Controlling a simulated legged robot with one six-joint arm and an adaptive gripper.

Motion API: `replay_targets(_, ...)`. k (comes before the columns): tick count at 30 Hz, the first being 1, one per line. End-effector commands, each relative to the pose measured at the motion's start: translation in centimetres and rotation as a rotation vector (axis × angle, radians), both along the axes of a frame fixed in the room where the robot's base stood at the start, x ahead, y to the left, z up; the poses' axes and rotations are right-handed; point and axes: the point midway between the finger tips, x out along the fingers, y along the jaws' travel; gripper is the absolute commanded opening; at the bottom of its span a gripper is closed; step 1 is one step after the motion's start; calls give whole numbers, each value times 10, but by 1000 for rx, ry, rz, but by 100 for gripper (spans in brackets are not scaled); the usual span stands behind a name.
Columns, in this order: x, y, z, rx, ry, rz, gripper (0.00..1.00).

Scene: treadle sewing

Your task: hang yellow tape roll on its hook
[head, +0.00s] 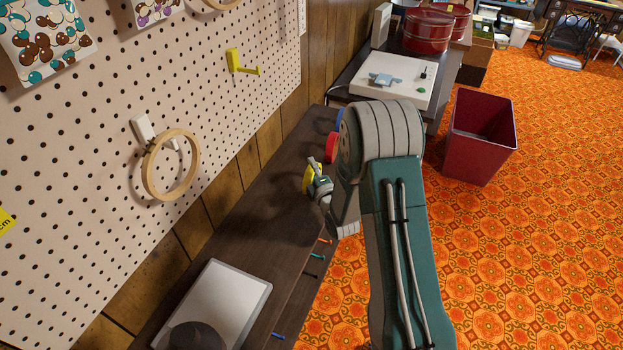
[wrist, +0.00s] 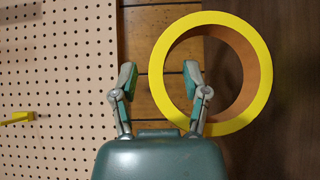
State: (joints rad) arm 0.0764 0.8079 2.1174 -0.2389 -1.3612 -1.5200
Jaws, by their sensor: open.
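The yellow tape roll (head: 306,178) stands upright on the dark bench, partly hidden behind my gripper (head: 320,187). In the wrist view the roll (wrist: 262,62) is a yellow ring with a brown inner face. My gripper (wrist: 158,78) is open there. Its left finger is outside the ring and its right finger appears over the hole, so the ring's left wall lies between them. I cannot tell how deep the fingers reach. The yellow hook (head: 240,65) sticks out of the pegboard, empty, up and left of the roll; it also shows at the wrist view's left edge (wrist: 18,117).
A red roll (head: 331,147) and a blue one (head: 340,120) stand behind the yellow roll. The pegboard (head: 90,150) carries a wooden hoop (head: 150,180) on a white hook. A red bin (head: 481,140) stands on the floor.

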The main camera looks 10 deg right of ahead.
Motion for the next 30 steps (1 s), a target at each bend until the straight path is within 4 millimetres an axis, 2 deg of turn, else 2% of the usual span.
replay_targets(8,5,1,0,1,1,0,59)
replay_targets(9,5,1,0,1,1,0,50)
replay_targets(11,5,1,0,1,1,0,24)
replay_targets(12,5,1,0,1,0,0,6)
replay_targets(13,5,1,0,1,0,0,0)
replay_targets(30,7,1,2,0,4,0,0)
